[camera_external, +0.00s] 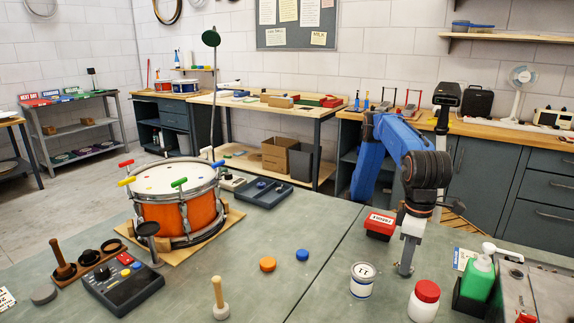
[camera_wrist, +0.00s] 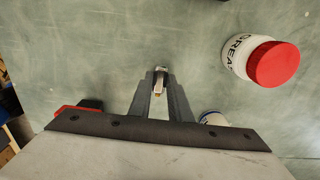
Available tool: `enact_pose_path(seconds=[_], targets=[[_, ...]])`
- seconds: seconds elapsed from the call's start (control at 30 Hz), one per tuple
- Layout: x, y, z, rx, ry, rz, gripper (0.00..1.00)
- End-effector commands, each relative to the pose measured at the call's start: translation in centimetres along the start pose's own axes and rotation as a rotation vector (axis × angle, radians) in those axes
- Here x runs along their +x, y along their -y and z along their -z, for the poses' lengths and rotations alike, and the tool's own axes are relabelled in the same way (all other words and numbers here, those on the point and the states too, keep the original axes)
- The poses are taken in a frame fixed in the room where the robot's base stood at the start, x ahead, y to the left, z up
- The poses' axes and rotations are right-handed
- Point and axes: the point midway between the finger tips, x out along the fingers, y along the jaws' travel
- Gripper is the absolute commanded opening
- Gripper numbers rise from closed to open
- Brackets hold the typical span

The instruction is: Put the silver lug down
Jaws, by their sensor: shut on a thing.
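My gripper (camera_external: 405,268) points down over the right part of the green bench top, between a white can and a red box. In the wrist view my gripper (camera_wrist: 159,82) is shut on the silver lug (camera_wrist: 159,76), a small pale metal piece between the fingertips. In the outside view the lug is too small to tell from the fingertips. The fingertips are close to the bench top (camera_external: 335,225); I cannot tell whether the lug touches it. The orange drum (camera_external: 178,215) stands on a wooden board at the left, with colored T-handled keys around its rim.
The white can (camera_external: 362,281) and the red-lidded grease jar (camera_external: 426,298) stand close in front of my gripper. The red box (camera_external: 380,226) is behind it. A green bottle (camera_external: 478,278) stands at right.

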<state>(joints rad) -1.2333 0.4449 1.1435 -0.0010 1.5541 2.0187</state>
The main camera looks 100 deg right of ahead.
Motion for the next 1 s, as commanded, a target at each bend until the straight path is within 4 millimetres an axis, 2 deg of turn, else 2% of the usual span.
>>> enact_pose_path(seconds=[0.4,0.43,0.5,0.83,1.0], targets=[[0.5,0.0,0.0,0.000,0.000,0.000,0.00],[0.5,0.0,0.0,0.000,0.000,0.001,0.20],[0.5,0.0,0.0,0.000,0.000,0.001,0.36],[0.3,0.0,0.0,0.000,0.000,0.001,0.36],[-1.1,0.1,0.0,0.000,0.001,0.003,0.36]])
